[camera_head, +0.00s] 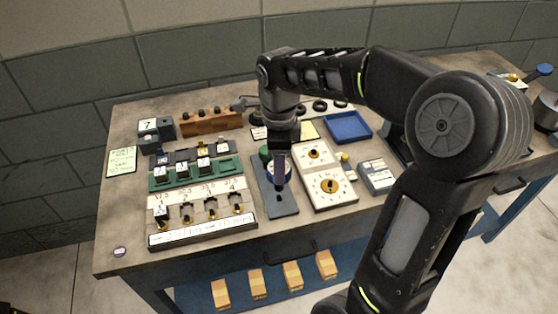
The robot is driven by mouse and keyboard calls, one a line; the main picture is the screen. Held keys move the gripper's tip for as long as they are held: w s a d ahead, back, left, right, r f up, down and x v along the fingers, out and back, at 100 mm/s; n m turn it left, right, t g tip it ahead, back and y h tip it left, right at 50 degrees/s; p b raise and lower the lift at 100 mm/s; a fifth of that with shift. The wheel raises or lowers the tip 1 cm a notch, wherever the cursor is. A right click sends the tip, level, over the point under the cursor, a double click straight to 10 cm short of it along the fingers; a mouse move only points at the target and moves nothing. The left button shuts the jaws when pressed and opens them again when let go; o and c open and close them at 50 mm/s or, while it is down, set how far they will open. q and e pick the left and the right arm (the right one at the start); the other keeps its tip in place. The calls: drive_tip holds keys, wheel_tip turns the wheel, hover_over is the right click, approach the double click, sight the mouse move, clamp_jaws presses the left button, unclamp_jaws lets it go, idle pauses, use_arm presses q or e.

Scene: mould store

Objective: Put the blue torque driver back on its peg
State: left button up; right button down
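My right arm comes in from the right and reaches over the table. My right gripper (280,178) points down over a dark grey board (283,208) at the middle of the table. Its fingers are seen edge-on, and I cannot tell whether they are open or hold anything. A round white piece with a blue rim is partly hidden behind the fingers. A blue-headed tool (543,70) lies at the far right; it may be the blue torque driver, but it is too small to be sure. I cannot make out its peg. My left gripper is not clearly in view.
A numbered rack (196,236) and green tray (161,184) stand left of the board. A white dial panel (341,199) and grey box (378,188) stand right. A blue tray (347,139) and wooden block (224,129) are behind. The table's front left corner is mostly clear.

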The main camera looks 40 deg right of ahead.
drive_tip(key=shift+f+b, duration=0.75)
drive_tip(key=shift+f, duration=0.55)
drive_tip(key=shift+f+b, duration=1)
drive_tip(key=shift+f, duration=0.2)
idle(1.3)
drive_tip(key=c, duration=0.5)
unclamp_jaws()
drive_tip(key=shift+o, duration=0.5)
drive_tip(key=shift+o, duration=1.4)
drive_tip(key=shift+r, duration=0.1)
